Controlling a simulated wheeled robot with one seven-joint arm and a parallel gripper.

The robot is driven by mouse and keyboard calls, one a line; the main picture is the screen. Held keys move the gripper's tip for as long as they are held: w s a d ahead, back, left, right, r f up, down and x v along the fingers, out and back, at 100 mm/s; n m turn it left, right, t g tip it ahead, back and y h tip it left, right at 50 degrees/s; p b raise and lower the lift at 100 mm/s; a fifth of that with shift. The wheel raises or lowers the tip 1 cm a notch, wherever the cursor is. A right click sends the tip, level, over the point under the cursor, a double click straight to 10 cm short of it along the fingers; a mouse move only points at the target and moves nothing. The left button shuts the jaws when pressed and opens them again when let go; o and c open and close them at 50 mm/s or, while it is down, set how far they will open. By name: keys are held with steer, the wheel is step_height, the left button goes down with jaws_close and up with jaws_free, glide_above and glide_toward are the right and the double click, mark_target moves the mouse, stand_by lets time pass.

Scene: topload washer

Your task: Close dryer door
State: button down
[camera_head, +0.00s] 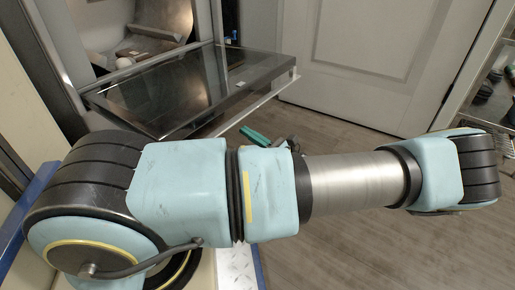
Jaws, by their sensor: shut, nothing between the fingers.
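The dryer door (190,92) is open and folded down, roughly level, sticking out from the machine at the upper left. It has a dark glassy panel and a pale lower edge. The dryer opening (125,35) behind it is uncovered, with a metal drum and a small white object inside. The green fingers of my gripper (256,136) show just past my arm, below and in front of the door's outer edge. They are shut and empty. The rest of my gripper is mostly hidden behind my arm, and I cannot tell whether it touches the door.
A white panelled door (375,50) stands behind. A shelf (490,90) with brushes and other items is at the right edge, close to my arm's elbow. The wooden floor (345,240) is clear between them.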

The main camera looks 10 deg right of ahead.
steer(key=shift+a+r, duration=0.1)
steer(key=shift+r, duration=0.85)
steer(key=shift+r, duration=0.1)
